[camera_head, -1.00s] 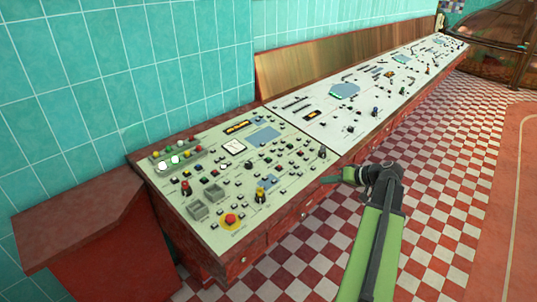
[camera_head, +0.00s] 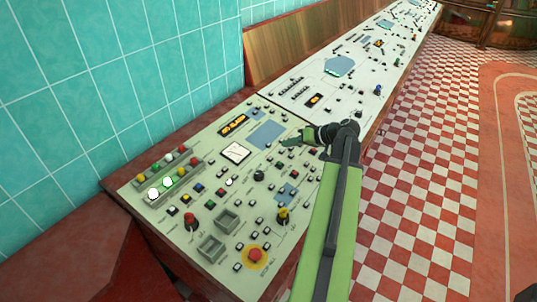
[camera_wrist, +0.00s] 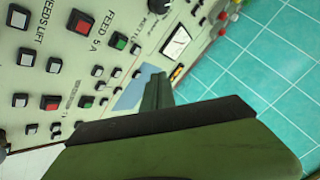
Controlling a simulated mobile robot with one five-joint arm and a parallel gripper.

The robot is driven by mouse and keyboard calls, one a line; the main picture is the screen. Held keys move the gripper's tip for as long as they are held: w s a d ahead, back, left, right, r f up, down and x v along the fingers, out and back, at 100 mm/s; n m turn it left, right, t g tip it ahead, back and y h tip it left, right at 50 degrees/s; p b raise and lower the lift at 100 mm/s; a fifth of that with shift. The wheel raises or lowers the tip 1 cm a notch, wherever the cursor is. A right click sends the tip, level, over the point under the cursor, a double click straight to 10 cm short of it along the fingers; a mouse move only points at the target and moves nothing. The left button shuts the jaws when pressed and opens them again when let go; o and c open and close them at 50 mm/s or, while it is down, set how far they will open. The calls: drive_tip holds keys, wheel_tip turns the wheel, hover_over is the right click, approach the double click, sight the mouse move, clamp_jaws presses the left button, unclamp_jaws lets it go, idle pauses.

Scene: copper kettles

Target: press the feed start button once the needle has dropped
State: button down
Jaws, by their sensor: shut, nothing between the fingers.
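The sloped control panel (camera_head: 140,192) carries many small buttons. In the wrist view a green button (camera_wrist: 119,41) and a red button (camera_wrist: 80,22) sit by lettering that reads like "FEED 5 A"; I cannot tell which is feed start. A square white dial (camera_head: 236,152) shows in the head view and in the wrist view (camera_wrist: 176,42); its needle is too small to read. My gripper (camera_head: 290,141) is shut and empty over the panel, right of the dial. In the wrist view its fingers (camera_wrist: 157,88) point toward the panel, apart from the green button.
A red stop-type button (camera_head: 255,255) on a yellow disc sits at the near corner. Knobs (camera_head: 282,214), lit lamps (camera_head: 168,183) and trays (camera_head: 228,220) crowd the panel. A longer white console (camera_head: 330,88) continues behind. Checkered floor (camera_head: 420,180) is open to the right.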

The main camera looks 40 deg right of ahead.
sight(280, 164)
drive_tip(key=shift+w+d+r, duration=0.1)
drive_tip(key=shift+d, duration=0.05)
drive_tip(key=shift+w, duration=0.1)
drive_tip(key=f+b, duration=0.3)
drive_tip(key=w+f+b, duration=0.1)
drive_tip(key=f+b, duration=0.4)
drive_tip(key=shift+w+a+f+b, duration=0.2)
drive_tip(key=shift+w+f+b, duration=0.1)
drive_tip(key=shift+f, duration=0.05)
idle(1.8)
drive_tip(key=shift+f+b, duration=0.4)
drive_tip(key=shift+b, duration=0.05)
drive_tip(key=shift+w+f+b, duration=0.1)
drive_tip(key=shift+f+b, duration=0.25)
drive_tip(key=shift+f, duration=0.05)
idle(0.4)
drive_tip(key=shift+r, duration=0.15)
drive_tip(key=shift+r+p, duration=0.65)
drive_tip(key=shift+p, duration=0.15)
